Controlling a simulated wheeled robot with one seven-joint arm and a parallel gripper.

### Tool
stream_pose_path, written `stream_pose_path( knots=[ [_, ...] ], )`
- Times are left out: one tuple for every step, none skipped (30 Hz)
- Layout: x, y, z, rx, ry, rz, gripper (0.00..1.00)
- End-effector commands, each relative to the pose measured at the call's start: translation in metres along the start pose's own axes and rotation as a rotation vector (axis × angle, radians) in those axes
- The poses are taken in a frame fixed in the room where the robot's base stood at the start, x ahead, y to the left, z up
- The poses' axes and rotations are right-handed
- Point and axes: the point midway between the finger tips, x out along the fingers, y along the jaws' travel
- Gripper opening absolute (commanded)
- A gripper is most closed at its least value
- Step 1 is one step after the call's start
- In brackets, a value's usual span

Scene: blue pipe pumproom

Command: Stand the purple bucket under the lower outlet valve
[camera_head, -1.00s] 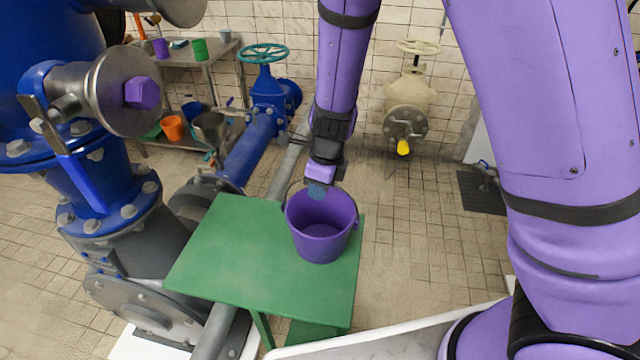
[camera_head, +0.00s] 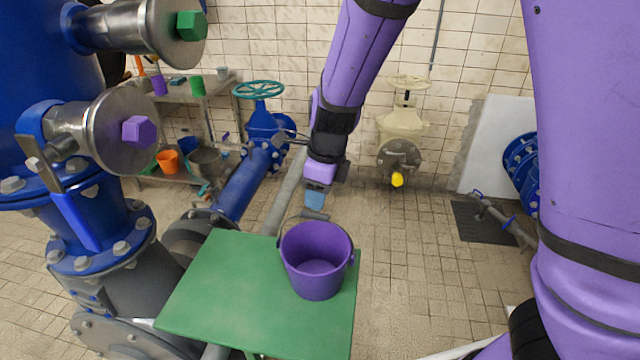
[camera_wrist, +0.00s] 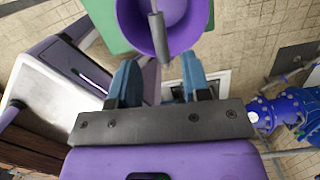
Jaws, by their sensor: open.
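The purple bucket (camera_head: 317,262) stands upright on the green table (camera_head: 220,285), near its right side. Its grey handle grip (camera_head: 314,214) shows just beyond the rim. In the wrist view the bucket (camera_wrist: 190,22) is ahead, and the handle grip (camera_wrist: 159,38) lines up with the gap between the fingers. My gripper (camera_head: 316,198) is open and empty, just above the grip; its blue fingers also show in the wrist view (camera_wrist: 159,78). At left, the lower outlet valve (camera_head: 120,130) has a purple hexagonal cap and blue lever. The upper outlet (camera_head: 170,28) has a green cap.
A blue pipe (camera_head: 240,180) with a teal handwheel runs behind the table. A shelf rack (camera_head: 215,90) with several containers stands at the back left. A cream valve (camera_head: 402,130) is on the back wall. Tiled floor right of the table is clear.

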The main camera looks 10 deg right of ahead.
Motion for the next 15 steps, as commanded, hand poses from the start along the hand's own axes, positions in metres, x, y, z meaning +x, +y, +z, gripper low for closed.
stream_pose_path(
  knots=[
    [-0.006,0.0,0.001,-0.002,-0.003,-0.001,0.44],
    [-0.009,0.0,0.001,-0.002,-0.003,-0.002,0.44],
    [-0.013,0.0,0.001,0.0,-0.003,-0.001,0.44],
    [-0.015,0.0,0.001,-0.001,-0.002,-0.001,0.44],
    [-0.016,0.0,0.001,-0.002,-0.001,0.0,0.44],
    [-0.018,0.0,0.0,-0.001,-0.001,0.0,0.44],
    [-0.019,0.0,0.0,0.0,0.0,0.0,0.44],
    [-0.019,0.0,0.0,0.001,0.0,-0.001,0.44],
    [-0.02,0.0,0.0,0.001,0.0,-0.001,0.44],
    [-0.02,0.0,0.0,0.002,0.0,-0.001,0.44],
    [-0.02,0.0,0.0,0.002,0.0,-0.001,0.44],
    [-0.02,0.0,0.0,0.0,0.0,0.0,0.44],
    [-0.021,-0.001,-0.001,-0.003,-0.001,0.0,0.44],
    [-0.022,-0.001,-0.002,-0.011,-0.004,0.002,0.44],
    [-0.025,-0.001,-0.004,-0.027,-0.01,0.006,0.44]
  ],
)
